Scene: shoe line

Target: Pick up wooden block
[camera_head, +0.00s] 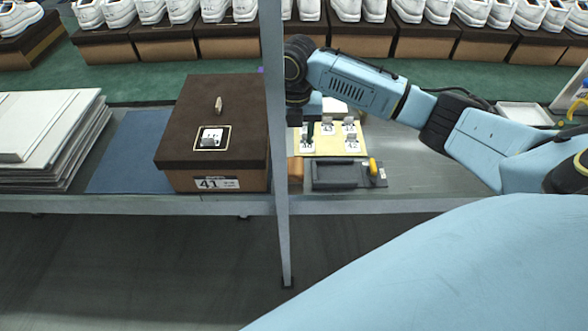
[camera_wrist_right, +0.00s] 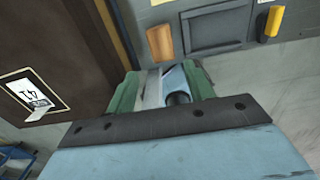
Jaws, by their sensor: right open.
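The wooden block (camera_head: 296,168) is a small orange-brown piece standing at the left end of a grey tray, just right of the brown box. It also shows in the right wrist view (camera_wrist_right: 160,43), upright and just beyond the fingertips. My right gripper (camera_wrist_right: 163,75) has green fingers set apart, with nothing seen held between them. The block is ahead of the fingers, apparently not between them. In the head view the right gripper is mostly hidden by its own wrist, above the tray area. My left gripper is not in view.
A brown shoe box (camera_head: 190,110) marked 41 stands close left of the block. A grey tray (camera_head: 336,184) with a yellow-handled item (camera_head: 373,167) lies right of it. A thin metal post (camera_head: 275,110) rises in front. Stacked white boards (camera_head: 45,135) lie at far left.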

